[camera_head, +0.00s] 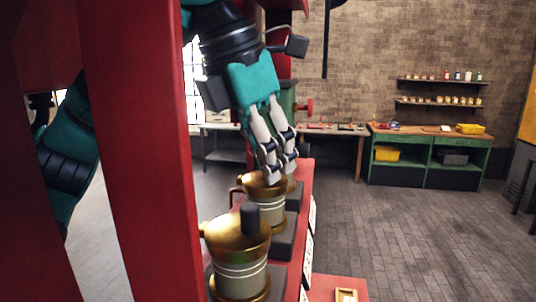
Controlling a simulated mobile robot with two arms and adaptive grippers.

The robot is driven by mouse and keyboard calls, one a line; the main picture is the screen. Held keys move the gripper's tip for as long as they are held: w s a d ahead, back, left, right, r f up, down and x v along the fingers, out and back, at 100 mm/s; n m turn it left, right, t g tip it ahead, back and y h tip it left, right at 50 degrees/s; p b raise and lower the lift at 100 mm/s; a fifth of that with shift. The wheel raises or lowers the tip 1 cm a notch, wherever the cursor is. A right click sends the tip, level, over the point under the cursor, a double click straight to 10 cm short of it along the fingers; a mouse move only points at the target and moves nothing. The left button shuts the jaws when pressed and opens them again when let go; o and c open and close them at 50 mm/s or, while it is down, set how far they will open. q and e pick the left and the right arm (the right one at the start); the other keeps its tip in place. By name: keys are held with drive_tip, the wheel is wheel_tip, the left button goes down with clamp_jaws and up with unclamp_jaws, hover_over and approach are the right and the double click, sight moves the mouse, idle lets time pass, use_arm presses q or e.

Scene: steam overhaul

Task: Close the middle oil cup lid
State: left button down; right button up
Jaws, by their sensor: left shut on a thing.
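Brass oil cups stand in a row on a red ledge. My left gripper (281,176) comes down from above and is shut at the top of the middle lid. Its fingers hide the knob and part of the lid, so I cannot tell whether the lid is fully seated. Another cup behind is mostly hidden. My right gripper is out of view.
A red upright post (150,150) stands close on the left. The red ledge (304,185) runs away behind the cups. A green workbench (428,152) with yellow bins and wall shelves stands at the back right. The grey plank floor (420,240) on the right is clear.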

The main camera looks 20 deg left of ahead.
use_arm(q)
drive_tip(key=shift+f, duration=0.2)
drive_tip(key=c, duration=1.2)
unclamp_jaws()
drive_tip(key=shift+d, duration=0.15)
drive_tip(key=shift+c, duration=0.2)
drive_tip(key=shift+r, duration=0.1)
drive_tip(key=shift+s+a+r, duration=0.15)
drive_tip(key=shift+a+r, duration=0.1)
drive_tip(key=shift+r, duration=0.35)
drive_tip(key=s+a, duration=0.6)
drive_tip(key=s, duration=0.4)
drive_tip(key=shift+s, duration=0.2)
drive_tip(key=shift+f, duration=0.1)
